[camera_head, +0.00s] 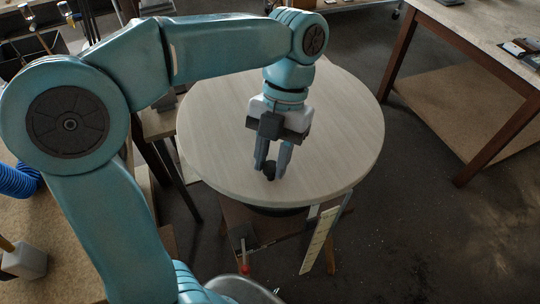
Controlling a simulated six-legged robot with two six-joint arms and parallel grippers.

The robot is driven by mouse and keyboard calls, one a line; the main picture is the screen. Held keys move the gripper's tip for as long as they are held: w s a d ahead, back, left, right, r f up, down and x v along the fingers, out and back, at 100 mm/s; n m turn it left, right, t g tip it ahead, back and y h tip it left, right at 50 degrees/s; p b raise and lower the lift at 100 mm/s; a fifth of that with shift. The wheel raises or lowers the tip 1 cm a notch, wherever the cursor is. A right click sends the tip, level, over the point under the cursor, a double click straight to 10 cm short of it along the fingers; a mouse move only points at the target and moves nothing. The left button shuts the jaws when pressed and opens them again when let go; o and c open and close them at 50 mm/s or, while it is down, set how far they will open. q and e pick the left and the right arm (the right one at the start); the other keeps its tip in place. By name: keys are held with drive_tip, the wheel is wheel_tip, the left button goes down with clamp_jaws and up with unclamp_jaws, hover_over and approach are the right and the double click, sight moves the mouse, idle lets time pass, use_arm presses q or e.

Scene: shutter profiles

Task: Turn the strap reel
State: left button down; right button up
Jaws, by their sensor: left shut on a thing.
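A large round pale wood-grained disc (335,125), which looks like the strap reel, lies flat in the middle of the view. A small black knob (269,172) stands on its top toward the near edge. My left gripper (270,166) points down over the disc, with its fingers on both sides of the knob and shut on it. The fingers hide part of the knob. My left arm arches in from the left above the disc. My right gripper is out of view.
Below the disc is a dark stand, with a pale slatted strip (319,240) hanging at its near right. A table with brown legs (405,50) stands at the right. A workbench with a blue hose (18,181) is at the left. The dark floor at lower right is clear.

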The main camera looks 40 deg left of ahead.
use_arm(q)
drive_tip(key=shift+a, duration=0.15)
drive_tip(key=c, duration=1)
unclamp_jaws()
drive_tip(key=shift+o, duration=0.8)
drive_tip(key=shift+s+a, duration=0.15)
drive_tip(key=shift+a, duration=0.15)
drive_tip(key=shift+d+r, duration=0.1)
drive_tip(key=shift+d, duration=0.15)
drive_tip(key=shift+w+r, duration=0.25)
drive_tip(key=shift+r, duration=0.05)
drive_tip(key=p+v, duration=0.8)
drive_tip(key=v, duration=0.7)
drive_tip(key=shift+w+a+r, duration=0.15)
drive_tip(key=shift+a+r, duration=0.05)
